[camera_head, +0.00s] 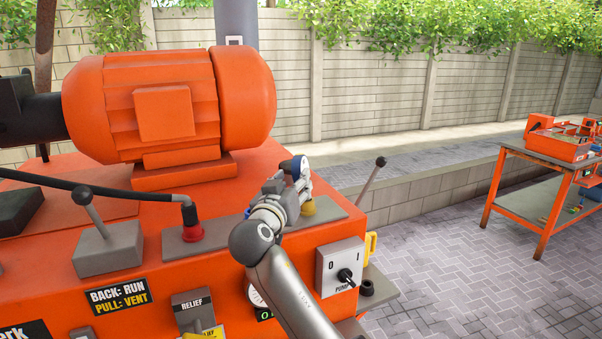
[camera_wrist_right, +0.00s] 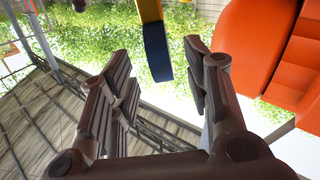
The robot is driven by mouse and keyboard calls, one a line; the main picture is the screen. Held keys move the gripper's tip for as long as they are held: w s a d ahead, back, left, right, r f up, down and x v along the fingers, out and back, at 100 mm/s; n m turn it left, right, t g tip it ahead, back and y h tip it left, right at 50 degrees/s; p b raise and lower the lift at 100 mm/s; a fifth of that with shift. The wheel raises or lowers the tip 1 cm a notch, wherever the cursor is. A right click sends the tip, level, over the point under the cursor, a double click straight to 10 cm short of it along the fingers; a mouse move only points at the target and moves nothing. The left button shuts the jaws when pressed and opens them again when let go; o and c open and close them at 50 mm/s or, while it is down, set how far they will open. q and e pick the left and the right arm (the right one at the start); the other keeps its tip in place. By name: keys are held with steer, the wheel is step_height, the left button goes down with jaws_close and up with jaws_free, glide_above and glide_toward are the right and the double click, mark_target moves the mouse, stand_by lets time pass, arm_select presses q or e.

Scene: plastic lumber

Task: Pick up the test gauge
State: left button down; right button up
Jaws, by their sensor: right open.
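The test gauge appears to be the small dark-blue round piece (camera_head: 291,169) above the orange machine's top plate, partly hidden by my right gripper (camera_head: 302,178). In the right wrist view its dark-blue edge (camera_wrist_right: 157,55) joins a yellow part (camera_wrist_right: 149,11) above. It shows between the two finger pads of my open right gripper (camera_wrist_right: 158,82), with gaps on both sides. A yellow fitting (camera_head: 309,207) sits on the grey plate just below the gripper. My left gripper is not in view.
A large orange motor (camera_head: 165,105) stands behind. A red-based fitting (camera_head: 190,230) with a black hose and a grey lever box (camera_head: 108,248) are to the left. A pump switch (camera_head: 340,267) is at the right edge. An orange-legged table (camera_head: 535,185) stands far right.

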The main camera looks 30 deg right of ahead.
mark_target(301, 169)
steer(key=shift+x, duration=0.9)
steer(key=shift+w+d+r+p, duration=0.2)
steer(key=shift+w+d+p, duration=0.2)
steer(key=shift+p, duration=0.3)
steer(key=p+x, duration=0.2)
steer(key=x, duration=0.1)
steer(key=shift+w+d+r, duration=0.15)
steer(key=shift+w+d, duration=0.1)
steer(key=shift+d, duration=0.05)
steer(key=shift+w+d, duration=0.15)
steer(key=shift+w, duration=0.1)
steer(key=shift+c, duration=1)
jaws_close()
